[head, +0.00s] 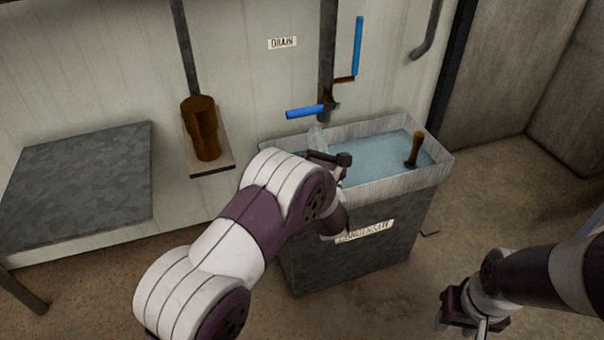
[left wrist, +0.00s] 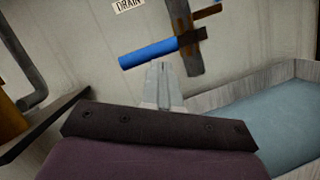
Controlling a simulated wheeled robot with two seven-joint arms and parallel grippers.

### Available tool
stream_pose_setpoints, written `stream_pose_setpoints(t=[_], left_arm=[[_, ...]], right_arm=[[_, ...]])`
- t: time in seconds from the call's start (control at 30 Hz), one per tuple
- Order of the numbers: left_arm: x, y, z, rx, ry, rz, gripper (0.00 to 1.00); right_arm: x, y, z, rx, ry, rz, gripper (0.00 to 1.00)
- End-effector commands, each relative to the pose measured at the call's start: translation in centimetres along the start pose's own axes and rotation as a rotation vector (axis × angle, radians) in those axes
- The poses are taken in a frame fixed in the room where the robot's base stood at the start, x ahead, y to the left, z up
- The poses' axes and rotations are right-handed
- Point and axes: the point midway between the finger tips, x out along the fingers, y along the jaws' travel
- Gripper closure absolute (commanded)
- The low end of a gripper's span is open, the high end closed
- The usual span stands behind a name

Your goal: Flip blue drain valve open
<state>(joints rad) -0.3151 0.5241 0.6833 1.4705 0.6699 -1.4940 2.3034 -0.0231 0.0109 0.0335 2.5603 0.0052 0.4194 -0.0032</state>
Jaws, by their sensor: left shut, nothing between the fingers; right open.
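Two blue handles sit on the dark drain pipe (head: 326,60) beside a DRAIN label (head: 282,43). The lower blue handle (head: 304,112) lies nearly level and points left; the upper blue handle (head: 358,45) stands upright on a brown stem. My left gripper (head: 317,133) is shut and empty, just below the lower handle. In the left wrist view its fingertips (left wrist: 162,66) appear just below the lower handle (left wrist: 148,54); whether they touch it I cannot tell. My right gripper (head: 462,324) is open and empty, low at the right above the floor.
A grey bin (head: 350,245) labelled CONDENSATE, holding bluish water (head: 375,160) and a brown object (head: 414,149), stands under the pipe. A brown cylinder (head: 203,130) stands on a small wall shelf (head: 215,168). A grey table (head: 80,180) is at left.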

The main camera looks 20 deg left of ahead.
Motion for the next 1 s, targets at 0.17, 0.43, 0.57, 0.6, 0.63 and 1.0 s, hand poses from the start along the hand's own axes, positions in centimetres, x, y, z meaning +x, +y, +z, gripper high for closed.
stream_pose_setpoints(t=[0.17,0.43,0.57,0.6,0.63,1.0], left_arm=[[-3.9,-2.3,-5.0,-0.317,-0.156,0.195,1.0],[-5.4,-1.9,-5.3,-0.454,-0.245,0.269,1.0],[-5.4,-1.9,-5.3,-0.453,-0.244,0.268,1.0],[-5.4,-1.9,-5.3,-0.453,-0.244,0.268,1.0],[-5.4,-1.9,-5.3,-0.452,-0.244,0.268,1.0],[-0.8,-0.5,-4.7,-0.453,-0.246,0.271,1.0]], right_arm=[[7.0,0.0,0.8,0.0,0.001,0.0,0.57],[7.9,0.0,0.9,0.0,0.001,0.0,0.57],[7.8,0.0,0.9,0.0,0.001,0.0,0.57],[7.8,0.0,0.9,0.0,0.001,0.0,0.57],[7.8,0.0,0.9,0.0,0.001,0.0,0.57],[9.7,0.0,1.1,0.0,0.001,0.0,0.57]])
